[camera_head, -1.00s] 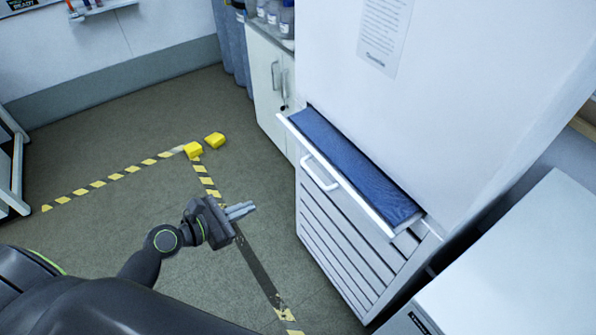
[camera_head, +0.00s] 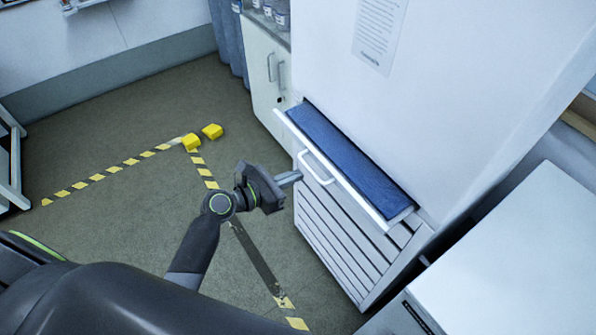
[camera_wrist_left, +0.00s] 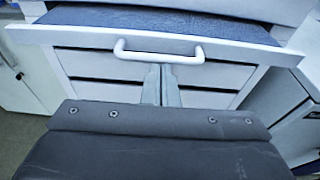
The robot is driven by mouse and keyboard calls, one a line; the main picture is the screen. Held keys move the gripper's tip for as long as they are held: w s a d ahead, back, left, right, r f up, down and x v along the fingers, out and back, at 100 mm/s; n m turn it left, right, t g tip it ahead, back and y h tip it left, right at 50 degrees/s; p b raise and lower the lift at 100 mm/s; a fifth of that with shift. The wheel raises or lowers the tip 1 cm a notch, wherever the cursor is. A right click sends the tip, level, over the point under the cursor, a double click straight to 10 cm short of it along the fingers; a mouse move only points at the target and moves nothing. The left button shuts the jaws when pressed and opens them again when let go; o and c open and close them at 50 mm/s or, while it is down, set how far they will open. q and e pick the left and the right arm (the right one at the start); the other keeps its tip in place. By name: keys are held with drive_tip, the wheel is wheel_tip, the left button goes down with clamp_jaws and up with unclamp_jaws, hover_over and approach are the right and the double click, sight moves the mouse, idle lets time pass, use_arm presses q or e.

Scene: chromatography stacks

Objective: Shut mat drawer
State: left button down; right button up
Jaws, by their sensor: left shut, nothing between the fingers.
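The mat drawer (camera_head: 372,211) is the top drawer of a white cabinet and stands partly pulled out. A blue mat (camera_head: 345,157) lies in it. Its white handle (camera_head: 316,171) is on the front; in the left wrist view the handle (camera_wrist_left: 158,56) spans the middle of the drawer front (camera_wrist_left: 90,40). My left gripper (camera_head: 297,176) is shut and empty, with its fingertips close to the handle. In the left wrist view the fingers (camera_wrist_left: 160,72) point at the handle from below its bar; I cannot tell whether they touch. My right gripper is not in view.
Several closed drawers (camera_head: 335,235) lie below the mat drawer. A white cupboard (camera_head: 266,78) stands behind it to the left, and a white worktop (camera_head: 515,265) is at the right. Yellow blocks (camera_head: 212,131) and striped tape mark the otherwise open floor.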

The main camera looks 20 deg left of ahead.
sight(341, 152)
use_arm(q)
drive_tip(key=shift+x, duration=0.95)
drive_tip(key=x, duration=0.3)
drive_tip(key=r+p+x, duration=0.1)
drive_tip(key=x, duration=0.3)
drive_tip(key=r+x, duration=0.1)
drive_tip(key=x, duration=0.2)
drive_tip(key=shift+w+d+p, duration=0.3)
drive_tip(key=shift+w+d, duration=0.15)
drive_tip(key=shift+r, duration=0.25)
drive_tip(key=shift+r, duration=0.1)
